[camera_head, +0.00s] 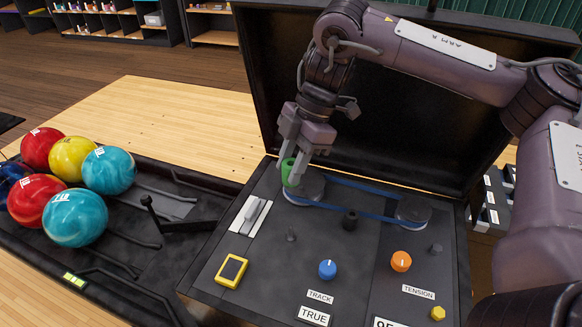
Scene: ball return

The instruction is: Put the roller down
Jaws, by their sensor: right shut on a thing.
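My right gripper (296,154) reaches down from the top right and is shut on a small green roller (288,174). The roller is just at the left grey pulley (308,190) on the machine's panel; I cannot tell whether it touches the pulley or the panel. Part of the roller is hidden by the fingers. A blue belt (364,188) runs around the left pulley and the right grey pulley (413,210). My left gripper is not in view.
The open black lid (400,110) stands behind. Several bowling balls (74,217) rest on the rack at left.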

